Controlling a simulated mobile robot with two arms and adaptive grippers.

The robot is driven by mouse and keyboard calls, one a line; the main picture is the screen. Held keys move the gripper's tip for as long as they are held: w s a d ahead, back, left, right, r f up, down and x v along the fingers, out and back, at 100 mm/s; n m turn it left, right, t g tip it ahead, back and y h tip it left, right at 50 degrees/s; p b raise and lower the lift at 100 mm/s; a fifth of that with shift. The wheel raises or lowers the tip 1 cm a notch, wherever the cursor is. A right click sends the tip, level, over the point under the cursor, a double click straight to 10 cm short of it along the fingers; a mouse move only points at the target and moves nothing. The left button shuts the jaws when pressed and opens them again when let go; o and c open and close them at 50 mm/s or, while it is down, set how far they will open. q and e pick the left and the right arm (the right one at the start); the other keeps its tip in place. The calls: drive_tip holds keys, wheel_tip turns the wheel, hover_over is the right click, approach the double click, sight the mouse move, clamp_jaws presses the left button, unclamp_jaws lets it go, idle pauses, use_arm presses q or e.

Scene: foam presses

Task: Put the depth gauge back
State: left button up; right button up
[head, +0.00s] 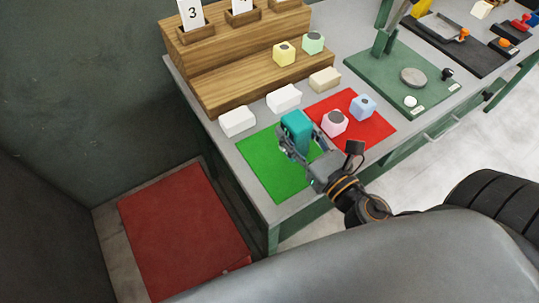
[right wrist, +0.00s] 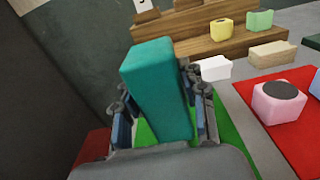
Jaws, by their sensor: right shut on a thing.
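My right gripper (head: 299,151) is shut on an upright teal block (head: 296,124), over the green mat (head: 265,176). In the right wrist view the teal block (right wrist: 158,85) stands between the two fingers of the gripper (right wrist: 160,108), its top rising above them. I see no markings on it, and it is the only thing held that could be the depth gauge. Its lower end is hidden, so I cannot tell whether it touches the mat. My left gripper is not in view.
A red mat (head: 376,127) beside the green one bears a pink block (head: 334,124) and a blue block (head: 362,107). White blocks (head: 237,121) stand behind, before a stepped wooden rack (head: 220,88). A green press (head: 413,99) stands to the right. The green mat's front part is clear.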

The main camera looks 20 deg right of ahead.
sight(305, 116)
drive_tip(key=shift+w+d+f+n+y+b, duration=0.15)
drive_tip(key=shift+d+f+n+y+b, duration=0.15)
drive_tip(key=shift+d+n+y, duration=0.1)
drive_tip(key=s+d+r+n+g+y+b, duration=0.6)
drive_tip(key=s+d+r+n+g+y, duration=0.15)
drive_tip(key=y, duration=0.35)
drive_tip(key=shift+n+t, duration=0.25)
drive_tip(key=shift+n, duration=0.2)
drive_tip(key=w+a+f, duration=0.1)
drive_tip(key=w+a, duration=0.1)
drive_tip(key=w+a+f, duration=0.1)
drive_tip(key=w+a, duration=0.1)
drive_tip(key=w, duration=0.1)
drive_tip(key=w+a+f, duration=0.1)
drive_tip(key=w+a, duration=0.1)
drive_tip(key=shift+w+a+f+p, duration=0.1)
drive_tip(key=shift+w+a+p, duration=0.15)
drive_tip(key=shift+p, duration=0.1)
drive_tip(key=w+f, duration=0.1)
drive_tip(key=w+a+f, duration=0.1)
drive_tip(key=f, duration=0.1)
drive_tip(key=w+a+f, duration=0.1)
drive_tip(key=shift+a+f, duration=0.1)
drive_tip(key=shift+f, duration=0.15)
drive_tip(key=f, duration=0.3)
drive_tip(key=a+f, duration=0.1)
drive_tip(key=shift+w+f, duration=0.25)
drive_tip(key=shift+w, duration=0.1)
